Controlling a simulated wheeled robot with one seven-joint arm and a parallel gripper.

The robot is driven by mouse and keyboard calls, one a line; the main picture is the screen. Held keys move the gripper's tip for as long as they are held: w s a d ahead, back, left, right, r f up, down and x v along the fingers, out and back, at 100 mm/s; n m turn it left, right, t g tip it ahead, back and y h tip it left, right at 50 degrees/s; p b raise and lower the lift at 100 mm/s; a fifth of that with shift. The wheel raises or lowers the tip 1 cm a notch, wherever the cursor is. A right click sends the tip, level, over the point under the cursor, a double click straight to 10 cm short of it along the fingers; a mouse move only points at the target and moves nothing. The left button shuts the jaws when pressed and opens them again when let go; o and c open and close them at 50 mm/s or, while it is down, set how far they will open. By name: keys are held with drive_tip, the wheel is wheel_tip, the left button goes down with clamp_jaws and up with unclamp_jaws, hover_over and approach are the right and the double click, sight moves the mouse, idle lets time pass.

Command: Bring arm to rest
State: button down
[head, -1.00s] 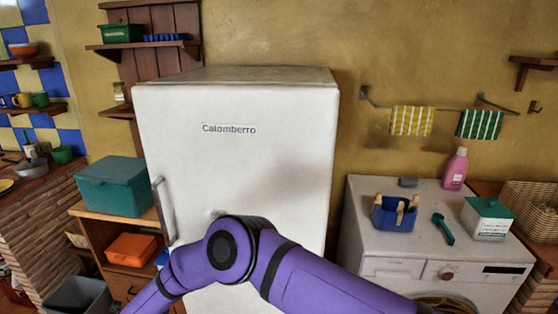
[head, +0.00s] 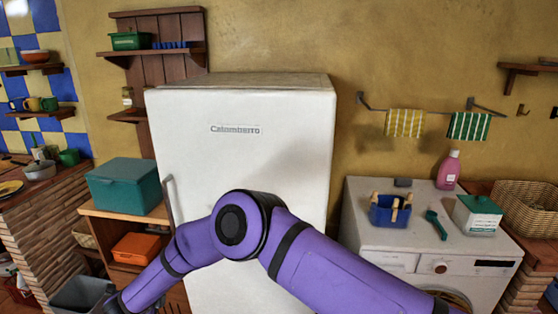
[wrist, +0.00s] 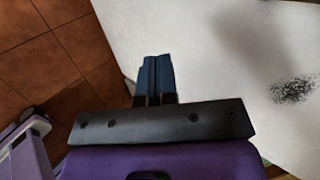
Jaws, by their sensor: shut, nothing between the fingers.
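My purple arm (head: 330,270) is bent across the lower middle of the head view, in front of the white fridge (head: 245,140). My gripper is out of the head view, below its lower left. In the wrist view my gripper (wrist: 156,62) shows its two dark blue fingers pressed together, with nothing between them. The fingers point past a white surface (wrist: 225,50) on the right, which looks like the fridge, and over brown floor tiles (wrist: 50,50). I cannot tell how far the fingertips are from the white surface.
A low wooden shelf unit with a teal box (head: 123,185) and an orange box (head: 134,247) stands left of the fridge. A grey bin (head: 82,295) is at the lower left. A washing machine (head: 440,262) with a blue caddy (head: 390,211) stands to the right.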

drive_tip(key=w+d+r+n+y, duration=0.2)
drive_tip(key=w+r, duration=0.2)
drive_tip(key=r, duration=0.5)
drive_tip(key=w+d+r+n+t+y, duration=0.1)
drive_tip(key=w+d+r+n+y, duration=0.15)
drive_tip(key=r, duration=0.65)
drive_tip(key=w+d+r+n+y, duration=0.1)
drive_tip(key=w+r+n, duration=0.1)
drive_tip(key=w+r, duration=0.5)
drive_tip(key=s+d+r+n+g+y, duration=0.1)
drive_tip(key=s+d+r+n, duration=0.15)
drive_tip(key=d+r, duration=0.75)
drive_tip(key=s+d+r+n+y, duration=0.1)
drive_tip(key=d+r+n, duration=0.3)
drive_tip(key=d+r, duration=0.6)
drive_tip(key=s+d+r+n+g+h, duration=0.15)
drive_tip(key=s+d+r, duration=0.35)
drive_tip(key=d, duration=0.6)
drive_tip(key=s+d+r+n+h, duration=0.2)
drive_tip(key=s+d+r+n, duration=0.1)
drive_tip(key=s+d, duration=0.6)
drive_tip(key=s+d+f+g+h, duration=0.1)
drive_tip(key=s+d+f+h, duration=0.1)
drive_tip(key=s+d, duration=0.8)
drive_tip(key=s+d+f+g+h, duration=0.2)
drive_tip(key=s+d, duration=0.9)
drive_tip(key=s, duration=0.1)
drive_tip(key=shift+f+n, duration=0.4)
drive_tip(key=shift+n, duration=0.05)
